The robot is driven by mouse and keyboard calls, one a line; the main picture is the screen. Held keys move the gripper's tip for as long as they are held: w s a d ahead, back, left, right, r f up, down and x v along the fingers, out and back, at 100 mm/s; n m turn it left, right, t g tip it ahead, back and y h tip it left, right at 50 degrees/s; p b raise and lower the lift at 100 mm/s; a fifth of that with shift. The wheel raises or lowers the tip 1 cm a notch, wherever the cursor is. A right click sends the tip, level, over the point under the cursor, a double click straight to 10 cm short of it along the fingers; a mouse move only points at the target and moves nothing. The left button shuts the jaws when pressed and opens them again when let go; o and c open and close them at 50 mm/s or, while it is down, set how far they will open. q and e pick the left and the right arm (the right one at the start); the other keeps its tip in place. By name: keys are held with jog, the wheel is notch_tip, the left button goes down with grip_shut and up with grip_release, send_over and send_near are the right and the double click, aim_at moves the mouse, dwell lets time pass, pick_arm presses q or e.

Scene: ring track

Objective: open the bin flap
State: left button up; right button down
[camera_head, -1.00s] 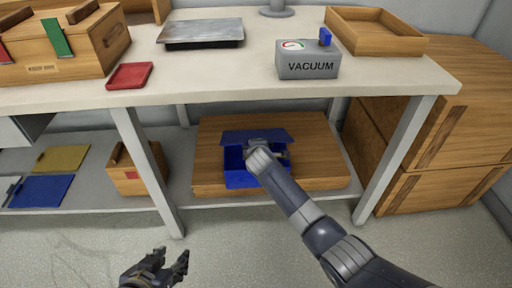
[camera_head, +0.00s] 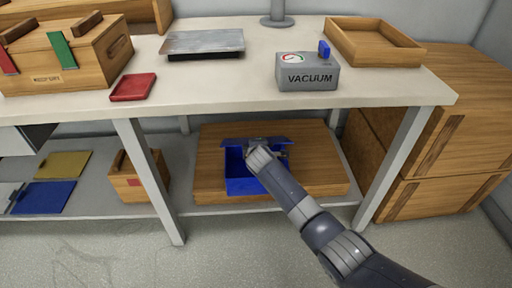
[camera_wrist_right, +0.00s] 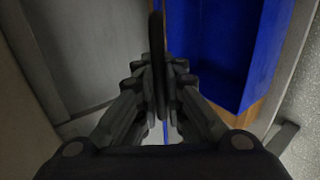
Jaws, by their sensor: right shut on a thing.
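A blue bin (camera_head: 240,178) stands on the lower shelf with its inside partly showing. Its blue flap (camera_head: 234,143) is raised along the bin's far side, seen as a narrow strip. My right gripper (camera_head: 263,150) is at the flap, over the bin, and hides part of both. In the right wrist view the gripper's fingers (camera_wrist_right: 160,85) are closed around a thin dark upright bar (camera_wrist_right: 157,35), which seems to be the flap's handle or edge. The blue bin wall (camera_wrist_right: 225,45) is to their right. My left gripper is out of view.
The bin rests on a wooden board (camera_head: 320,170) under the white table (camera_head: 220,90). A table leg (camera_head: 395,165) stands right of my right arm, another (camera_head: 150,180) left of the bin. A small wooden box (camera_head: 135,185) and wooden crates (camera_head: 430,190) flank the space.

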jog(key=shift+r, duration=0.15)
jog(key=c, duration=1.7)
grip_release()
jog(key=v, duration=1.2)
jog(key=shift+s, duration=0.1)
